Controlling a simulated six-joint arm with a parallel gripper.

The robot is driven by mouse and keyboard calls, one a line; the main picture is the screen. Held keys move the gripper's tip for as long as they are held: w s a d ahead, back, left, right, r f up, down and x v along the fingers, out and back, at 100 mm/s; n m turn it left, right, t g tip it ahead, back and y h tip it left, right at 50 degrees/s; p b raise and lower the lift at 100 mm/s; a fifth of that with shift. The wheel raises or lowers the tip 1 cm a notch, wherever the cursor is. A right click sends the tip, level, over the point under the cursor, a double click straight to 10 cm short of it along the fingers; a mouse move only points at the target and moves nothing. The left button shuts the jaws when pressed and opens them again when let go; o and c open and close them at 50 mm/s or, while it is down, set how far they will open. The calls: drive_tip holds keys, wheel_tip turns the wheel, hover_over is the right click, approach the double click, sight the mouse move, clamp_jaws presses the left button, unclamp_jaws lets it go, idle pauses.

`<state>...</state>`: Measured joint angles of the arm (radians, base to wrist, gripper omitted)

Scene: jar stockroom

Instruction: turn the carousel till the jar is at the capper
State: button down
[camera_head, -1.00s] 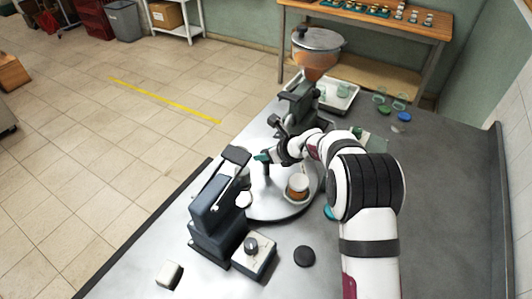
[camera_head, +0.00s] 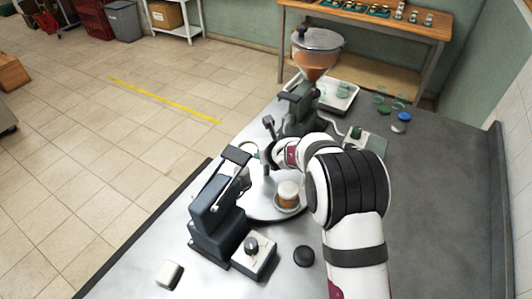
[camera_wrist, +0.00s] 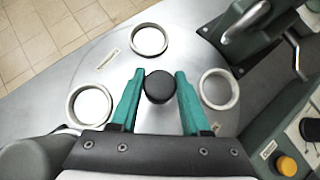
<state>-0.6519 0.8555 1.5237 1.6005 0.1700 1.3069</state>
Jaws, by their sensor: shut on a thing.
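The carousel is a round grey turntable (camera_head: 262,208) with ring-shaped seats. A jar with orange-brown contents (camera_head: 287,200) stands upright on its near right side, partly close to my arm. The capper (camera_head: 215,215) is a dark blue-grey press at the turntable's near left, apart from the jar. My gripper (camera_wrist: 160,92) has its teal fingers on either side of a round black knob (camera_wrist: 160,84) at the turntable's middle, shut on it. In the wrist view the three visible ring seats are empty; the jar is not in that view.
The filler with its orange hopper (camera_head: 316,62) stands behind the turntable. A control box with a knob (camera_head: 254,256) and a black disc (camera_head: 304,256) lie in front. A white block (camera_head: 169,274) is near the front edge.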

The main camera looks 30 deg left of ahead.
drive_tip(key=shift+w+r, duration=0.1)
idle(0.4)
drive_tip(key=shift+c, duration=1.9)
unclamp_jaws()
